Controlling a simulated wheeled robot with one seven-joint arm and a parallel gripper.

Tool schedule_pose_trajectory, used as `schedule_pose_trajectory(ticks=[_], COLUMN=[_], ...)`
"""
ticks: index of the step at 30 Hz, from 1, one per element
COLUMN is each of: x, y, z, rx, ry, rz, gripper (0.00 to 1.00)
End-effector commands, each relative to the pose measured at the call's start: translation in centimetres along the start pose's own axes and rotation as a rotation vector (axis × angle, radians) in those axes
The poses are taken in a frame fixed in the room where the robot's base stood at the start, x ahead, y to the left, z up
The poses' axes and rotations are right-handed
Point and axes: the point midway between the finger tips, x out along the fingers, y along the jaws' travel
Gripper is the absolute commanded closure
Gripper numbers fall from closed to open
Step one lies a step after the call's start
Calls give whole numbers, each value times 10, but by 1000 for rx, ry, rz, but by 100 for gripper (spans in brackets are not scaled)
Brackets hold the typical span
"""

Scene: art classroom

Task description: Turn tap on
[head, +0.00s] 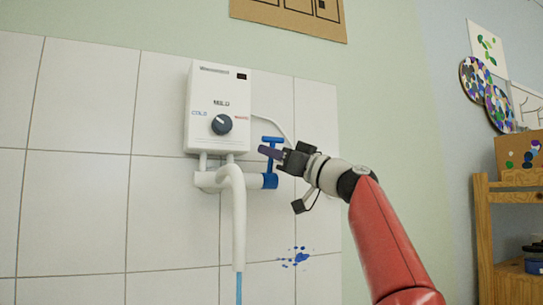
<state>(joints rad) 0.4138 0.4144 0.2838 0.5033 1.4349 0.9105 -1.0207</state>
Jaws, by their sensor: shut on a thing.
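The tap is a white pipe fitting (207,180) under a white wall heater box (205,105), with a blue T-shaped handle (269,167) on its right end. The handle stands upright. My gripper (266,151) comes in from the right and is shut on the upper part of the handle. The fingers are dark and partly hide the handle there. A white spout (238,225) curves down from the tap, and a thin blue stream (239,287) shows below its end.
The heater box has a dark dial (221,124) between cold and hot markings. White tiles (75,195) cover the wall, with blue splashes (297,257) at the lower right. A wooden shelf (484,235) stands at the far right. The space left of the tap is clear.

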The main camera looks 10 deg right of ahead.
Motion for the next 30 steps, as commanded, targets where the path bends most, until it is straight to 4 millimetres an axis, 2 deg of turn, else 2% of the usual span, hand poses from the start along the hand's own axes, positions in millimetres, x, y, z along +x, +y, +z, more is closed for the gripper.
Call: schedule_pose_trajectory(ticks=[3,4,5,16,30], x=[0,0,0,-2,-71], y=[-3,-3,-3,-1,-2], z=[-1,-1,-1,0,2], rx=[1,1,0,0,-2], ry=[-1,-1,-1,0,1], rz=[-6,-7,-7,-2,-2], gripper=[100,82,79,79,79])
